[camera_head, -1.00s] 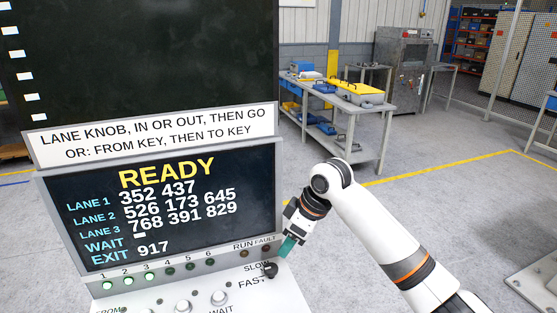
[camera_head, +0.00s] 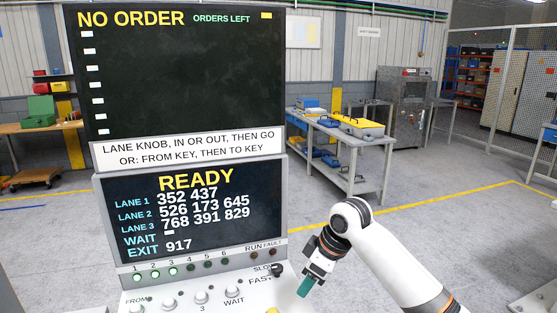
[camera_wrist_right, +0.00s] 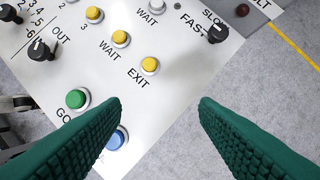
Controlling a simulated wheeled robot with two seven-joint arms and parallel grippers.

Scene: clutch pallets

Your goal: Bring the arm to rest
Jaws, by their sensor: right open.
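My right gripper (camera_head: 306,286) is at the right edge of the control panel, its green fingertips pointing down. In the right wrist view its two green-padded fingers (camera_wrist_right: 155,130) are apart with nothing between them. Below them lie the white panel face (camera_wrist_right: 185,95) and, to the right, grey floor. A green button (camera_wrist_right: 77,99) and a blue button (camera_wrist_right: 118,138) are close to the left finger, which partly covers the blue one. The black SLOW/FAST knob (camera_wrist_right: 218,33) is beyond the fingertips. My left gripper is not in view.
The screen (camera_head: 190,213) reads READY with lane numbers; the upper board (camera_head: 185,75) reads NO ORDER. Yellow buttons (camera_wrist_right: 149,65) and another black knob (camera_wrist_right: 39,50) are on the panel. A grey workbench (camera_head: 345,140) stands behind. Floor right of the panel is open.

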